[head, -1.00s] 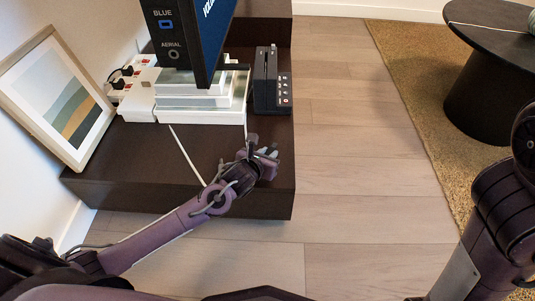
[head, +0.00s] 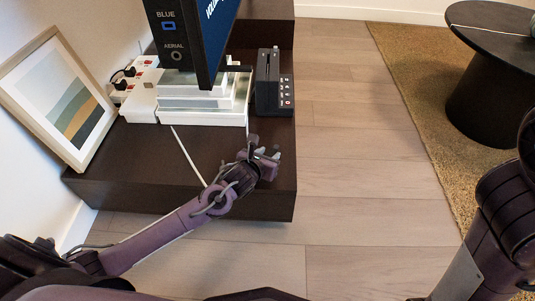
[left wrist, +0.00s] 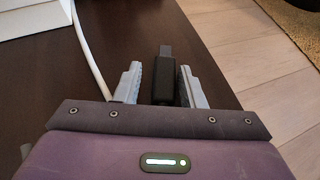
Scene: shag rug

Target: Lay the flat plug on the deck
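The flat plug (left wrist: 163,84), black with a grey tip, is between the two grey fingers of my left gripper (left wrist: 161,85) in the left wrist view. A gap shows between the plug and the left finger; the right finger is very close to it, and I cannot tell whether they touch. The fingers look open. In the head view my left gripper (head: 268,156) is over the front right part of the dark low unit (head: 148,160); the plug is not clear there. A black device with buttons (head: 268,92) stands on the unit behind the gripper. My right gripper is out of view.
A pale cable (head: 187,153) runs over the unit beside my left gripper. White stacked boxes (head: 202,115), a power strip (head: 128,82), a screen (head: 195,40) and a leaning picture (head: 62,98) stand at left and behind. The unit's top before the boxes is mostly clear.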

